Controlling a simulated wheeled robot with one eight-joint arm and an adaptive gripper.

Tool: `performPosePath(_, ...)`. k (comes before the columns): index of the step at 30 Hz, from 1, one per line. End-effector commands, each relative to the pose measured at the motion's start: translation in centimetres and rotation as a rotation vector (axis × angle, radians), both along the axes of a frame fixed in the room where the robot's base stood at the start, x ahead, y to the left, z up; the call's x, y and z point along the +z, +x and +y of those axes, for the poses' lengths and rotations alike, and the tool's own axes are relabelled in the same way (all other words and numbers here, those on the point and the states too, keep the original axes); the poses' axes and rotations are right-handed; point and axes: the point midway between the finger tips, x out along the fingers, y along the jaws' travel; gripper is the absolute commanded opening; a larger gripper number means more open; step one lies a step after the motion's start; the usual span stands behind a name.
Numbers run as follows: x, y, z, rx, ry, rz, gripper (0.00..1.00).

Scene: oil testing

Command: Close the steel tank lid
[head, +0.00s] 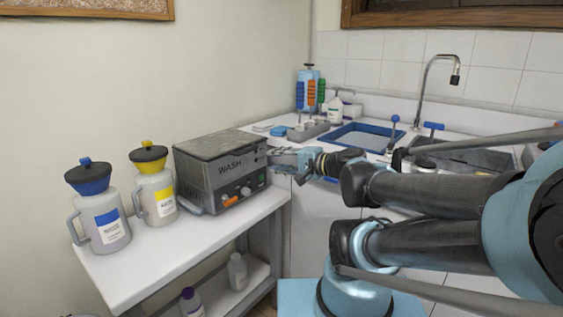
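The steel tank is a dark grey box marked WASH (222,181) on the white side table. Its lid (215,149) lies flat across the top, and I see no clear gap along the front edge. My gripper (273,160) is at the tank's right side, just below lid height, pointing left. Its fingertips are close to the tank's upper right edge; I cannot tell whether they touch it. The fingers are small and seen from the side, so their opening is unclear. The tank's inside is hidden.
A blue-topped jug (100,206) and a yellow-topped jug (154,183) stand left of the tank. Bottles sit on the lower shelf. Behind my arm is a counter with a blue basin (343,133), a tool rack and a tall faucet (424,84). The table front is clear.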

Motion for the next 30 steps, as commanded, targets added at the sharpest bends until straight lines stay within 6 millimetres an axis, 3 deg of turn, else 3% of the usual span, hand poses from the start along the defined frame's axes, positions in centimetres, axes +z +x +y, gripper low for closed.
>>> performPosePath(22, -0.1, -0.8, -0.8, 0.008, -0.02, -0.001, 0.31)
performPosePath(26, -2.0, -1.5, -0.9, 0.047, -0.135, -0.001, 0.31)
performPosePath(30, -5.6, -2.8, -2.0, 0.124, -0.36, 0.014, 0.31)
